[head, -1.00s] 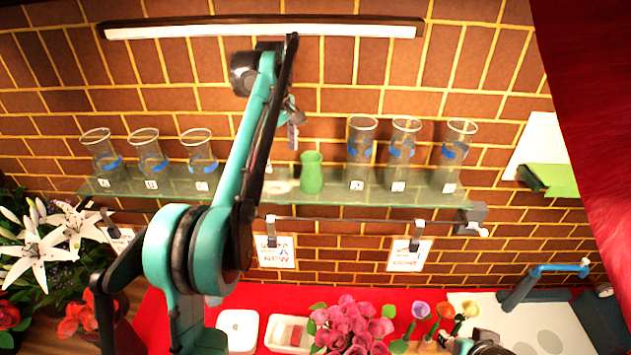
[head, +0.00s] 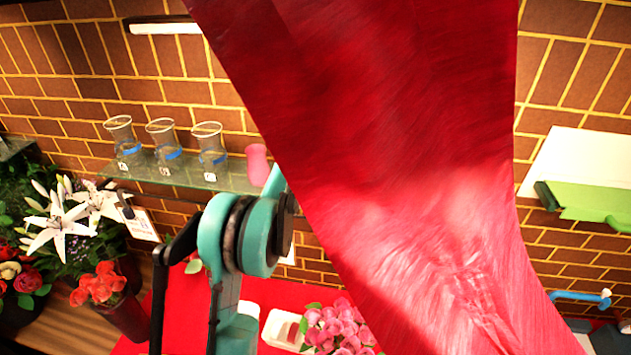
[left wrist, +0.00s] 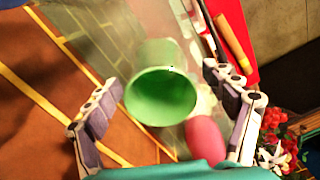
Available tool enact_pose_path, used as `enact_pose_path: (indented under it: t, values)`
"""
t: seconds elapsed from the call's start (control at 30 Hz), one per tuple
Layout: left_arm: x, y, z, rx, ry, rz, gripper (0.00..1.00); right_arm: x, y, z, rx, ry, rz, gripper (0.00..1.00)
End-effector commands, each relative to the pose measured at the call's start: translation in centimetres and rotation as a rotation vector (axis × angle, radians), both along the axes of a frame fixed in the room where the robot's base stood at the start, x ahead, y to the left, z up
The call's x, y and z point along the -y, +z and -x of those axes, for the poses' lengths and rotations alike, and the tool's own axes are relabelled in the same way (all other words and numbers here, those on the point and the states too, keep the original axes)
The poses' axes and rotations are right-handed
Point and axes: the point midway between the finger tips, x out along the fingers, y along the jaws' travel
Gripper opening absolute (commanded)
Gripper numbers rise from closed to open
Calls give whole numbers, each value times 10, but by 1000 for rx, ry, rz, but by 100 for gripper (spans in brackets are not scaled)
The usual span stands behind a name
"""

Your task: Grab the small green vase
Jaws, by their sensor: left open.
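The small green vase (left wrist: 160,97) shows in the left wrist view with its round open mouth towards the camera. It lies between the two spread fingers of my left gripper (left wrist: 163,82), with gaps on both sides. I cannot tell how far ahead of the fingertips it is. A pink vase (left wrist: 205,138) is close beside it. In the head view the pink vase (head: 257,165) stands on the glass shelf (head: 231,183). The green vase and left gripper are hidden there behind a large red furry sheet (head: 400,160). My right gripper is not in view.
Clear glass vases with blue bands (head: 165,143) stand on the shelf's left part. The brick wall (head: 180,90) is behind. White lilies (head: 58,228) and pink flowers (head: 338,328) are below. The red sheet hides the shelf's right part.

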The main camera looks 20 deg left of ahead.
Motion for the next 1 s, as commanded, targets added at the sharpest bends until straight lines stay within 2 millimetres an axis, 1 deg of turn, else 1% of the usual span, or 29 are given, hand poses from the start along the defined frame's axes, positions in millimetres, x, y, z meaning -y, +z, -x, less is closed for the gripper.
enact_pose_path:
  t: [0.2, 0.3, 0.5, 0.53, 0.57, 0.6, 0.67, 0.7, 0.77, 0.8, 0.83, 1.0]
  values:
    - [2, -29, 1, 0, -1, 0, 84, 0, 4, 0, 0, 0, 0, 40]
    - [2, -35, 2, 0, -1, 0, 84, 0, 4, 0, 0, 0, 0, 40]
    - [1, -36, 2, 0, -1, 0, 84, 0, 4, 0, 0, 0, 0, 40]
    - [2, -36, 2, 0, -1, 0, 81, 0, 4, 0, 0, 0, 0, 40]
    - [2, -36, 1, 0, -1, 0, 73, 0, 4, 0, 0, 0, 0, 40]
    - [2, -36, 1, 0, -1, 0, 63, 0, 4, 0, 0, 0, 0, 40]
    - [2, -36, 1, 0, -1, 0, 47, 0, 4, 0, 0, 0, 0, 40]
    - [2, -36, 1, 0, -1, 0, 36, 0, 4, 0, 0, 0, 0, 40]
    - [2, -36, 2, 0, -1, 0, 21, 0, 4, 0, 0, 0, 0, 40]
    - [2, -36, 2, 0, -1, 1, 10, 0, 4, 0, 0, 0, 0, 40]
    - [2, -37, 2, 0, -1, 1, 8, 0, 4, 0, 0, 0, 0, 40]
    - [2, -37, 2, -1, -1, 1, 8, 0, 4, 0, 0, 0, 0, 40]
